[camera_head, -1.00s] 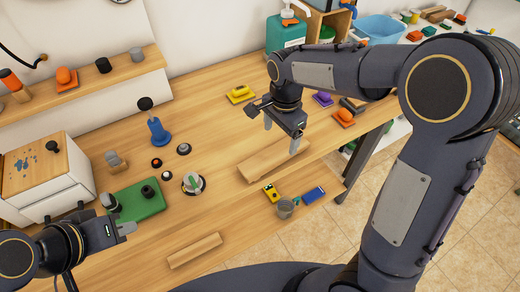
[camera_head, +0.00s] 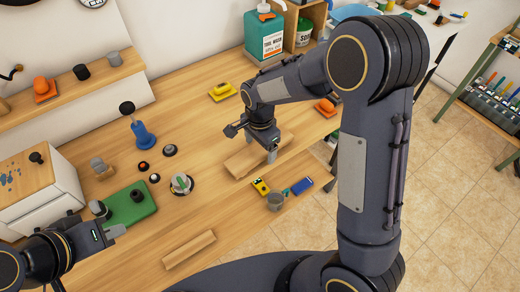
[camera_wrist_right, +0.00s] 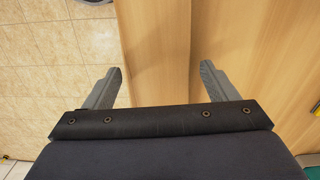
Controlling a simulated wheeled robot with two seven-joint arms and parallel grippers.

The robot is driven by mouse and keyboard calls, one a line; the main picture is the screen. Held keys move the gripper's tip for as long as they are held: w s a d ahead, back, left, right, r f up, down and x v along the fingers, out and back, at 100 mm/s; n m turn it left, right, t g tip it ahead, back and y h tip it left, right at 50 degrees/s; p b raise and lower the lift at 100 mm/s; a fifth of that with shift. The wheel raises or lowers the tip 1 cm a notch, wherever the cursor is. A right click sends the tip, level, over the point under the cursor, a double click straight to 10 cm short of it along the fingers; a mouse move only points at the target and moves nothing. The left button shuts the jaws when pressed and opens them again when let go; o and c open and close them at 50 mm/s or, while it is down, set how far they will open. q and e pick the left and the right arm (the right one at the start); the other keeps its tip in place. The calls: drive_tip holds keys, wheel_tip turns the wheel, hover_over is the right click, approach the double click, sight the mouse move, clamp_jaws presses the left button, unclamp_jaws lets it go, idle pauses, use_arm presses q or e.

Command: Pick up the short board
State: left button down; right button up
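A light wooden board (camera_head: 240,167) lies near the table's front edge under my right gripper. A narrower wooden piece (camera_head: 188,250) lies farther left at the front; I cannot tell for certain which is the short board. My right gripper (camera_head: 260,148) is open over the first board. In the right wrist view its fingers (camera_wrist_right: 160,85) stand wide apart, one on each side of a wooden strip (camera_wrist_right: 153,45), with nothing gripped. Whether they are level with the board is unclear. My left gripper (camera_head: 110,222) is beside the green board (camera_head: 143,210); its fingertips are unclear.
A yellow block (camera_head: 260,187), a small grey cup (camera_head: 276,201) and a blue item (camera_head: 302,186) lie in front of the board. Tiled floor (camera_head: 455,190) is at right.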

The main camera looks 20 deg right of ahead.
sight(260, 149)
drive_tip(key=c, duration=1)
drive_tip(key=shift+r, duration=0.15)
drive_tip(key=shift+r, duration=0.3)
wheel_tip(260, 149, up, 2)
drive_tip(key=shift+r, duration=0.1)
drive_tip(key=s+r, duration=0.3)
drive_tip(key=s, duration=0.1)
drive_tip(key=s+d+r+b, duration=0.1)
drive_tip(key=s+r, duration=0.2)
drive_tip(key=s, duration=0.2)
drive_tip(key=s+r+b, duration=0.1)
drive_tip(key=s+r, duration=0.2)
drive_tip(key=s, duration=0.2)
drive_tip(key=shift+d+r, duration=0.15)
drive_tip(key=shift+r, duration=0.25)
